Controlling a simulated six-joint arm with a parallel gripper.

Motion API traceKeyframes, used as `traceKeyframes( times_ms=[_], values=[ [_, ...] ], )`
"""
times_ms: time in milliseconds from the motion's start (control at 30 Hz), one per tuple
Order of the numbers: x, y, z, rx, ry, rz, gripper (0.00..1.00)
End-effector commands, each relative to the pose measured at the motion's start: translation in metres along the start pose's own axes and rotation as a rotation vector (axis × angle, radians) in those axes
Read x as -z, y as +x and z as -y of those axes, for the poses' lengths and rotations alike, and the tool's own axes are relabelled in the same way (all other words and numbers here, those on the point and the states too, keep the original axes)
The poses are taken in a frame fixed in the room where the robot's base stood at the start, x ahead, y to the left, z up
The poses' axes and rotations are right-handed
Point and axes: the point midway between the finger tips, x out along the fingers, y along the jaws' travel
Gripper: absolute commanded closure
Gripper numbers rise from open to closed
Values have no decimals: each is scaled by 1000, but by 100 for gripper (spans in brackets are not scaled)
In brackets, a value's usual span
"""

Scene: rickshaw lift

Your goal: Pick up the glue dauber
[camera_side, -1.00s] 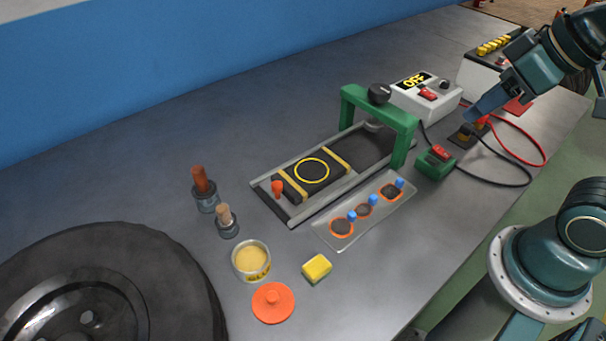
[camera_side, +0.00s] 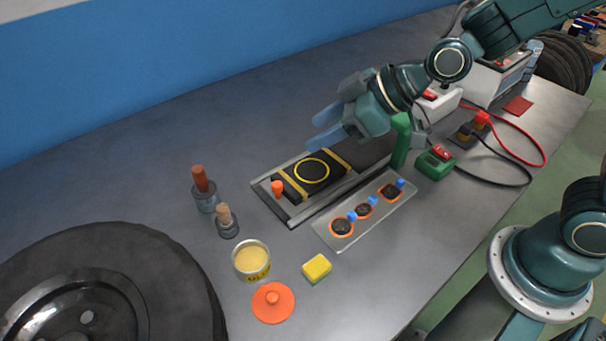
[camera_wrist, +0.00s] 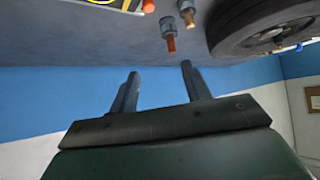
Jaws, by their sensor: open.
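Two handled tools stand upright in small grey holders left of the clamp plate. One has a red-brown handle (camera_side: 201,180), the other a shorter tan wooden handle (camera_side: 224,215); I cannot tell which is the glue dauber. In the wrist view, the red-brown handle (camera_wrist: 171,44) and the tan one (camera_wrist: 187,13) show beyond the fingers. An open can of yellowish glue (camera_side: 251,259) stands in front of them. My gripper (camera_side: 326,128) is open and empty above the clamp plate, up and to the right of both tools. Its parted fingers also show in the wrist view (camera_wrist: 160,70).
A tyre (camera_side: 190,265) lies at the lower left, near the holders. An orange lid (camera_side: 273,303) and a yellow sponge (camera_side: 317,268) lie in front. The clamp plate (camera_side: 296,216) and patch tray (camera_side: 343,244) are under or near my arm. The bench behind the holders is clear.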

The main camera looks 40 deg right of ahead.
Motion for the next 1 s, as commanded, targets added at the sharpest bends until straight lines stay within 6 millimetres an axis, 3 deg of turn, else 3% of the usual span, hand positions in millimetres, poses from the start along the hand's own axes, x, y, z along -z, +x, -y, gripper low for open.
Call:
traceKeyframes(
  times_ms=[200, 600, 800, 1000],
  values=[
    [3, 48, 21, 67, -38, -83, 52],
    [-7, 121, 55, 115, -52, -234, 52],
    [-22, 149, 68, 104, -41, -289, 52],
    [-32, 163, 73, 86, -33, -319, 52]
  ],
)
